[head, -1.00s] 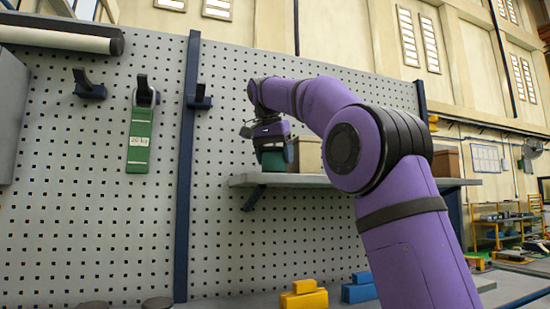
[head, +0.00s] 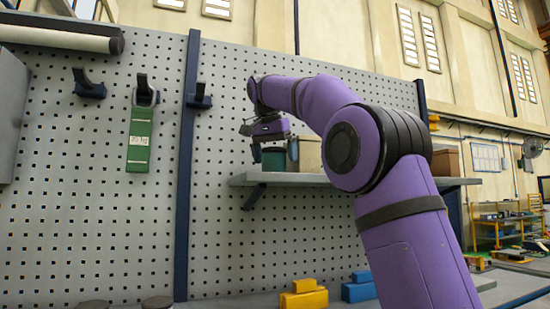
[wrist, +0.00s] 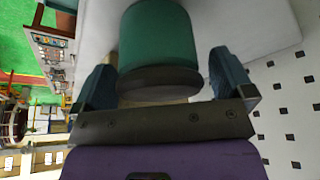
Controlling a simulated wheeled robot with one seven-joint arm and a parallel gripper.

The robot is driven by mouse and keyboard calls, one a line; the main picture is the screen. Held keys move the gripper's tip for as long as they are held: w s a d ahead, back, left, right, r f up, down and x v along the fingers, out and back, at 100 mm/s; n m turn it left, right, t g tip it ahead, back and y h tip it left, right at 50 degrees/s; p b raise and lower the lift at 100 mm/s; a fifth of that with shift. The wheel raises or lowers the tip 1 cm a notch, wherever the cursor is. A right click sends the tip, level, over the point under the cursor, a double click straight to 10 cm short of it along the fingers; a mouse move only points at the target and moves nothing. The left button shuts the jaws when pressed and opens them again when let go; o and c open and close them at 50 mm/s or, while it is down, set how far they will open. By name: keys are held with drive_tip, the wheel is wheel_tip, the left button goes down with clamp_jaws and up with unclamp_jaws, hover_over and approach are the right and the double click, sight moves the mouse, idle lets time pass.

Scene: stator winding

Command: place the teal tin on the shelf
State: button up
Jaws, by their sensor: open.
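The teal tin (head: 274,160) stands on the grey shelf (head: 225,181), near its left end; its dark lid is toward my gripper. In the wrist view the tin (wrist: 157,35) is upper middle, resting on the pale shelf top (wrist: 230,22). My gripper (head: 274,154) is just above and around the tin, with its fingers spread. In the wrist view my gripper (wrist: 160,80) has one blue finger on each side of the tin, with a visible gap on both sides.
A tan box (head: 309,154) stands close to the right of the tin, partly behind my arm. A brown box (head: 446,162) is farther right on the shelf. The pegboard (head: 100,225) is behind. Yellow blocks (head: 304,295) and blue blocks (head: 359,288) lie on the bench below.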

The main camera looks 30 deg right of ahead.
drive_tip(key=shift+v, duration=2.35)
drive_tip(key=s+a, duration=0.6)
drive_tip(key=a, duration=0.4)
drive_tip(key=shift+s, duration=0.3)
drive_tip(key=shift+f, duration=0.15)
drive_tip(key=s+f+n+t+y, duration=0.1)
drive_tip(key=s+f+n, duration=0.2)
drive_tip(key=s+f, duration=0.5)
drive_tip(key=s+d+f+n+t+y, duration=0.1)
drive_tip(key=s+f+n, duration=0.3)
drive_tip(key=f, duration=1.3)
drive_tip(key=s+d+f+n+t+y, duration=0.1)
drive_tip(key=s+f+n, duration=0.3)
drive_tip(key=s+f, duration=0.9)
drive_tip(key=shift+y, duration=0.3)
drive_tip(key=shift+s, duration=0.1)
